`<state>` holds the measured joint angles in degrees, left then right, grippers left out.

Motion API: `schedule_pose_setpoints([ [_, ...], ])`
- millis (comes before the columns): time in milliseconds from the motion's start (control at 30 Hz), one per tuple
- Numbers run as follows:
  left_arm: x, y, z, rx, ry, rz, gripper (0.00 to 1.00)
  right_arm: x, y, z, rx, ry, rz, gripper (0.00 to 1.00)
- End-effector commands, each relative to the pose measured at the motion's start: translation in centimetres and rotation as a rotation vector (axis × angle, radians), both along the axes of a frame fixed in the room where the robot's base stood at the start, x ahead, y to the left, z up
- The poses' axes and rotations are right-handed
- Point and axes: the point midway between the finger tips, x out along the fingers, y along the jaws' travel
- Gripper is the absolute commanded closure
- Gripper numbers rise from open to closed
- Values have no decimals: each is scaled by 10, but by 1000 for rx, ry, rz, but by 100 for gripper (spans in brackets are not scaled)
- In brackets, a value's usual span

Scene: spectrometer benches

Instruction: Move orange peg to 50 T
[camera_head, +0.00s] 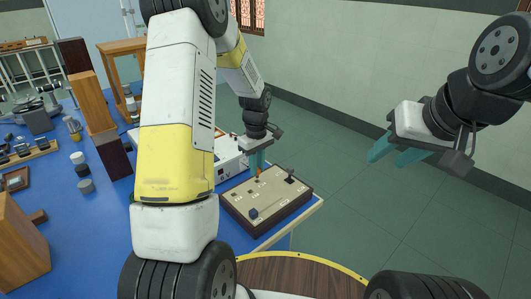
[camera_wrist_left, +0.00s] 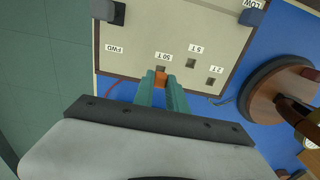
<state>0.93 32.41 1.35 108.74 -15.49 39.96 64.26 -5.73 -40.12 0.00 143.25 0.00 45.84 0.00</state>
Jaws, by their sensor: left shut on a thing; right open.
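The beige control box (camera_head: 275,201) with a dark frame lies on the blue bench. Its panel (camera_wrist_left: 140,35) fills the top of the left wrist view, with labels 50 T (camera_wrist_left: 164,56), 5 T (camera_wrist_left: 196,49) and 2 T (camera_wrist_left: 217,69). Square holes show below the 5 T and 2 T labels. My left gripper (camera_head: 257,162) is shut on the orange peg (camera_wrist_left: 160,79), also visible in the head view (camera_head: 260,171). The peg is right by the 50 T label; I cannot tell whether it sits in the hole there. My right gripper (camera_head: 397,151) is open and empty, off to the right.
A dark knob (camera_head: 253,213) and a lever (camera_head: 290,175) stand on the box. A white instrument (camera_head: 229,160) is behind it. A round wooden base (camera_wrist_left: 275,90) is at the right of the wrist view. Wooden blocks and small parts cover the bench's left. Open floor lies right.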

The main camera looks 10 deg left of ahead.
Motion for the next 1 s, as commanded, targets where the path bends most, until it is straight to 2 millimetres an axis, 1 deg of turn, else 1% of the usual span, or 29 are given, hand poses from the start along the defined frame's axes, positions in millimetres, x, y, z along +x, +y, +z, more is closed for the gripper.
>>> schedule_pose_setpoints([
  [200,-1,0,-14,0,1,0,100,0,0,0,0,0,0,58],
  [400,0,0,-23,0,1,0,100,0,0,0,0,0,0,58],
  [600,0,0,-27,0,0,0,100,0,0,0,0,0,0,58],
  [900,0,0,-28,0,0,1,100,0,0,0,0,0,0,58],
  [933,0,0,-28,0,0,1,81,0,0,0,0,0,0,58],
  [967,0,0,-28,0,0,1,75,0,0,0,0,0,0,58],
  [1000,0,0,-28,0,0,1,67,0,0,0,0,0,0,58],
])
